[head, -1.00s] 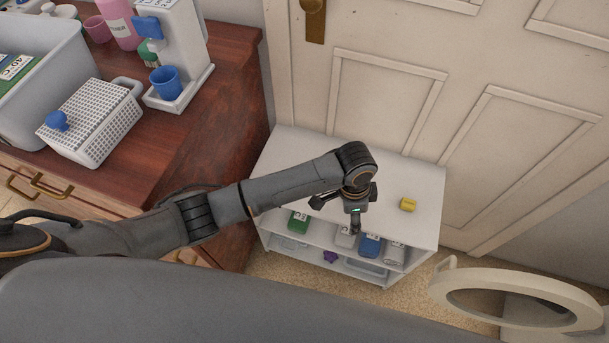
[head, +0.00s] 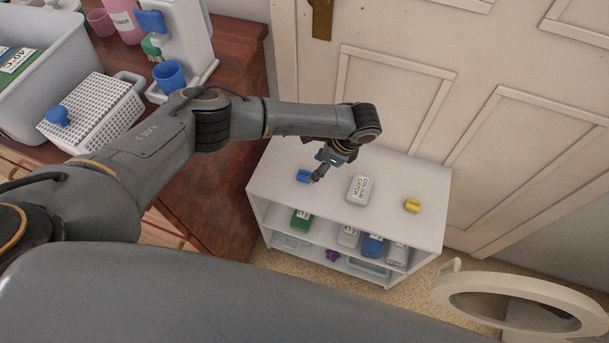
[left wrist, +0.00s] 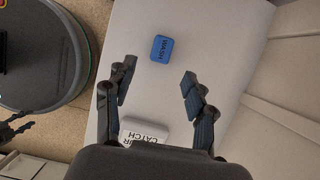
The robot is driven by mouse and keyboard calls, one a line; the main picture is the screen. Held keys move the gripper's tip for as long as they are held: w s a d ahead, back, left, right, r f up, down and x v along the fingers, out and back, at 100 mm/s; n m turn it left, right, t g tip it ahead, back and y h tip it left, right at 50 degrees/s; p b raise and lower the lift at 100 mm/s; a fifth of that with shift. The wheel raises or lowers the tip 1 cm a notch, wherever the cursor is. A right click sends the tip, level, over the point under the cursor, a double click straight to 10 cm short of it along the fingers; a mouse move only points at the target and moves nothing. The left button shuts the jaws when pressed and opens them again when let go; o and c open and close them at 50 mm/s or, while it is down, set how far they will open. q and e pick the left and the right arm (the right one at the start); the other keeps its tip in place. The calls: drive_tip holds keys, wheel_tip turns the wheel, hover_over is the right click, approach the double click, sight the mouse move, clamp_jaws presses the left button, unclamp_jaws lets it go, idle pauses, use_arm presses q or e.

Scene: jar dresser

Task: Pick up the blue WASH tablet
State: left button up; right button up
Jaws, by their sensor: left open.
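The blue WASH tablet (head: 303,176) lies on the white shelf top (head: 420,235), near its left side. In the left wrist view the tablet (left wrist: 161,48) lies flat, its WASH label showing, just beyond the fingertips and between their lines. My left gripper (head: 317,173) is open and empty, above the shelf top beside the tablet. In the left wrist view its two fingers (left wrist: 158,77) are spread, with nothing between them.
A white COLOUR CATCH box (head: 360,190) lies right of the gripper, and a yellow block (head: 412,205) lies farther right. Several packages stand on the shelf below. The wooden dresser (head: 228,70) is at left, the door (head: 400,90) behind, a round open hatch (head: 515,300) at lower right.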

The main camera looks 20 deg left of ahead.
sight(305, 174)
use_arm(q)
drive_tip(key=x, duration=0.6)
drive_tip(key=shift+a+f, duration=0.15)
drive_tip(key=shift+a, duration=0.35)
drive_tip(key=c, duration=1)
